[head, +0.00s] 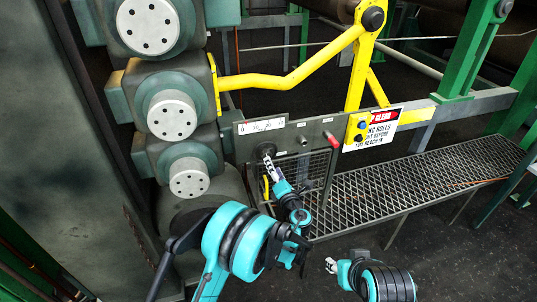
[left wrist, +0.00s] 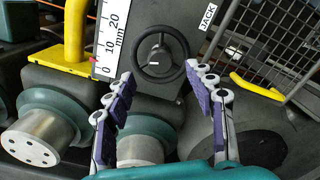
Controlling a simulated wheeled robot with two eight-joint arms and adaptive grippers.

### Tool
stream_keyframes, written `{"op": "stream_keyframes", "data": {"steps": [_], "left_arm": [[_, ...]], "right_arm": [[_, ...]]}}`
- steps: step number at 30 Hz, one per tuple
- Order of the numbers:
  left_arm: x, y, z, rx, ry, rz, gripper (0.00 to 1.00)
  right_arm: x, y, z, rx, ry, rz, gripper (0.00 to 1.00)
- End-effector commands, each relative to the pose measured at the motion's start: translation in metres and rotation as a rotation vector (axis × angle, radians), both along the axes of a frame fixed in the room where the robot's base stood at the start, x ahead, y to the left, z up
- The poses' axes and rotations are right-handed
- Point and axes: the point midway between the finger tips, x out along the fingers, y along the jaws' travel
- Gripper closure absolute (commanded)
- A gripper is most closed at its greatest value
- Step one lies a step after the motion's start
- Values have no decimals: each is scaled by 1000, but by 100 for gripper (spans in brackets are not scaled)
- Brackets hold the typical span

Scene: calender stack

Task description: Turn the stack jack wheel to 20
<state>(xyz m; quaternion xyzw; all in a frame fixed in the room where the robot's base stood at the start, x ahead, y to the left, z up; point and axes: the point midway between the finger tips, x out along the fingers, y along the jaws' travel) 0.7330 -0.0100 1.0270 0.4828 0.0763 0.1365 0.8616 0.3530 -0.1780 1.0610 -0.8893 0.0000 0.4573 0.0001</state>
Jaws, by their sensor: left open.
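The black stack jack wheel (left wrist: 158,57) has a round rim and a centre hub, on a grey panel marked JACK. In the head view the wheel (head: 265,148) is partly hidden by my left gripper (head: 268,163). In the left wrist view my left gripper (left wrist: 163,80) is open, its purple-padded fingers apart in front of the wheel's lower part; I see no grip on the rim. The white mm scale (left wrist: 111,36) reads 0, 10, 20; a red mark sits near 0. My right gripper (head: 331,265) is low at the centre right, away from the wheel; its opening is unclear.
Roll ends (head: 172,115) with bearing blocks stand left of the panel. A yellow bar (head: 290,80) crosses above it. A red-tipped lever (head: 331,140) and mesh guard (head: 312,170) are to the wheel's right. A grated walkway (head: 400,185) runs right.

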Motion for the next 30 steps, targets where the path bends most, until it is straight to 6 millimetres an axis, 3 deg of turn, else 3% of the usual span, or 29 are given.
{"op": "stream_keyframes", "data": {"steps": [9, 21, 22, 27, 30], "left_arm": [[48, 16, -1, -2, -1, 1, 45], [60, 20, 0, -3, -1, 0, 45], [60, 20, 0, -3, -1, 0, 48], [59, 20, 0, -3, -1, 0, 93], [59, 20, 0, -4, -1, 0, 95]], "right_arm": [[0, 0, -8, 0, 0, 0, 60], [0, 0, -9, 0, 0, 0, 60], [0, 0, -9, 0, 0, 0, 60], [0, 0, -9, 0, 0, 0, 60], [0, 0, -9, 0, 0, 0, 60]]}}
